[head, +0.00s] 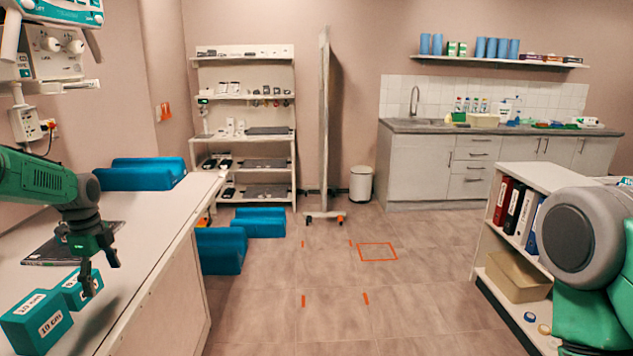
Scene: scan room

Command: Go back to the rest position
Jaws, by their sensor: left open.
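My left gripper (99,269) hangs from the green left arm above the white table on the left. Its dark fingers point down and are apart, with nothing seen between them. It is close to two teal blocks marked 10 cm: the nearer block (36,322) at the table's near end and a partly covered block (76,290) behind it. I cannot tell whether the fingers touch the farther block. My right arm shows only as a large grey and green link at the right edge; its gripper is out of the picture.
The white table (170,215) carries a dark flat plate (60,247) and blue cushions (140,174). More blue cushions (220,250) lie on the floor beside it. A low shelf (535,180) with binders stands near my right arm. The middle floor (330,270) is clear, with orange markings.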

